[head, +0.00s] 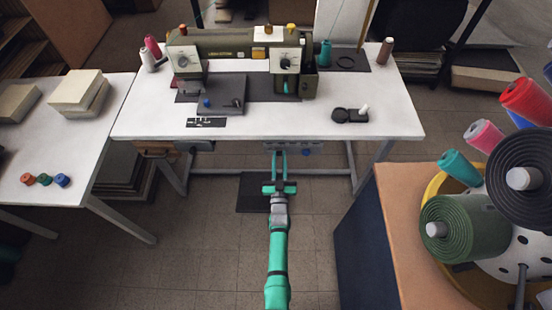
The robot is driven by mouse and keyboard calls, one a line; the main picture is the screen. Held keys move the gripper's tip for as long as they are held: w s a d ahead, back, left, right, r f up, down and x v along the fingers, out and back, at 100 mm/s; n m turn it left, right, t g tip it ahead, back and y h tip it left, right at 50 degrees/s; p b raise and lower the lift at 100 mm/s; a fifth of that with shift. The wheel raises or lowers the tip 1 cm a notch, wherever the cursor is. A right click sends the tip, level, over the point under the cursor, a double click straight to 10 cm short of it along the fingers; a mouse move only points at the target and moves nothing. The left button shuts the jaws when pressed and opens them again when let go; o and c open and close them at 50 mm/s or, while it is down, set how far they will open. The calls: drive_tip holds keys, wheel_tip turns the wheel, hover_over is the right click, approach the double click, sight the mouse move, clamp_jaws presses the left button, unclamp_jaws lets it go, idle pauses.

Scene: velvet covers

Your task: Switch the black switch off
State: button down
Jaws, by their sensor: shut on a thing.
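My gripper (279,153) is on the end of the green arm, low in front of the sewing table's front edge. Its two slim green fingers point away from me, their tips at a dark fitting (293,147) under the tabletop edge. The fingers are shut on a small part there, which I take to be the black switch; the tips and the edge hide most of it. Its on or off position cannot be made out. A blue knob (306,152) shows just right of the fingers.
The white sewing table (380,125) carries an olive sewing machine (225,50), a grey plate (232,102), thread spools and a black round-ended item (342,116). A second white table (90,140) stands left. A wooden-topped cabinet (400,220) stands right. Floor before the table is open.

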drive_tip(key=shift+d, duration=0.15)
drive_tip(key=c, duration=1.6)
unclamp_jaws()
drive_tip(key=shift+o, duration=0.2)
drive_tip(key=shift+s, duration=0.15)
drive_tip(key=v, duration=1)
drive_tip(key=shift+s, duration=0.3)
drive_tip(key=shift+f, duration=0.15)
